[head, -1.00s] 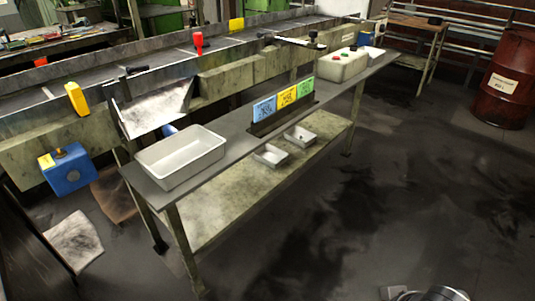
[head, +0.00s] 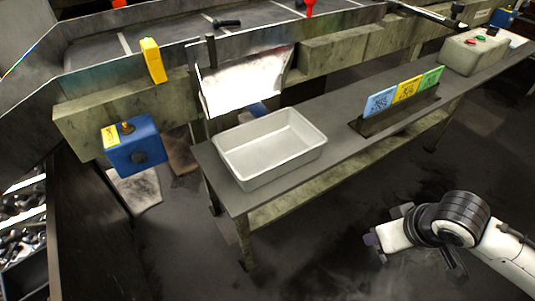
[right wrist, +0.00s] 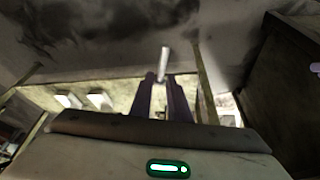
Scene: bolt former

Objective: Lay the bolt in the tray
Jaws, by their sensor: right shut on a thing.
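The tray (head: 268,148) is an empty white rectangular bin on the grey bench top, in the middle of the head view. My right gripper (head: 372,241) is at the lower right of the head view, out over the floor in front of the bench and apart from the tray. In the right wrist view its two dark fingers (right wrist: 163,84) are shut on a pale metal bolt (right wrist: 164,60), whose shank sticks out past the fingertips. The bolt cannot be made out in the head view. My left gripper does not show.
Blue, yellow and green cards (head: 405,91) stand in a dark holder on the bench, right of the tray. A control box (head: 472,52) with buttons is farther right. A metal chute (head: 245,82) hangs behind the tray. A blue box (head: 133,146) is to the left.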

